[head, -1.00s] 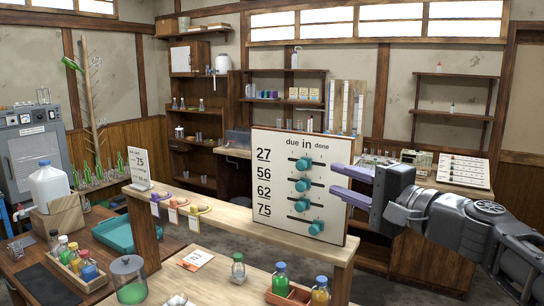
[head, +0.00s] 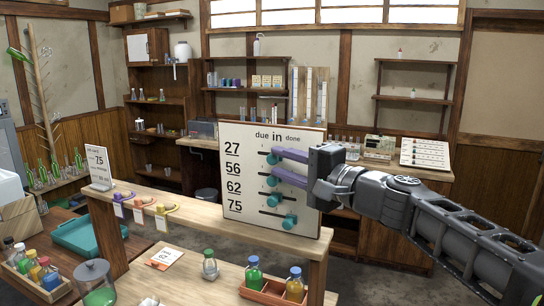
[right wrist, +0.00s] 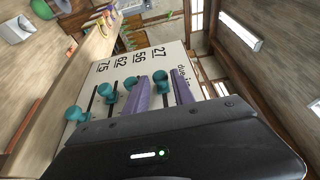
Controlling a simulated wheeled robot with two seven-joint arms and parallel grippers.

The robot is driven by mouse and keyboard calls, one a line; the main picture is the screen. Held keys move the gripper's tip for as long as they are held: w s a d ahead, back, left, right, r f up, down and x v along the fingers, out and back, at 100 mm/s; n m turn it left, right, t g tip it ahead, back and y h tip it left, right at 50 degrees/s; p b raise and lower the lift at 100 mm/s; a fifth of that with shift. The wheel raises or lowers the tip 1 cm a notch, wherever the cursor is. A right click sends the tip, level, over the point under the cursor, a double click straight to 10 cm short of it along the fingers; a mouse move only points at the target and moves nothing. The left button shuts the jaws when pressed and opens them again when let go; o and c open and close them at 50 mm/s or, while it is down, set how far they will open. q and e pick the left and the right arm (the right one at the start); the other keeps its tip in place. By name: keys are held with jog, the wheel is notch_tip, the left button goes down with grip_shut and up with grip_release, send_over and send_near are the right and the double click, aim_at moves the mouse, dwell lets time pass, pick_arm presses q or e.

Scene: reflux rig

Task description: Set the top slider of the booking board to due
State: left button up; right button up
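The booking board (head: 245,205) is a white upright panel with rows 27, 56, 62 and 75 under "due", "in" and "done". Its top slider's teal knob (head: 272,158) is at about the "in" column. In the right wrist view the top knob (right wrist: 160,76) shows between my purple fingertips. My right gripper (head: 276,162) is open, its fingers reaching in from the right, one above and one below that knob. I cannot tell whether they touch it. The 56 and 62 knobs also sit near "in"; the 75 knob (head: 290,222) sits farther right. My left gripper is not in view.
The board stands on a raised wooden shelf (head: 190,212). A small "75" sign (head: 99,168) and coloured tags stand to its left. Below are a bottle rack (head: 268,292), a stoppered flask (head: 210,265) and a lidded jar (head: 96,285).

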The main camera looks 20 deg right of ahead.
aim_at(276, 162)
jog(key=shift+x, duration=1.65)
jog(key=shift+c, duration=0.2)
grip_shut()
jog(key=shift+f, duration=0.1)
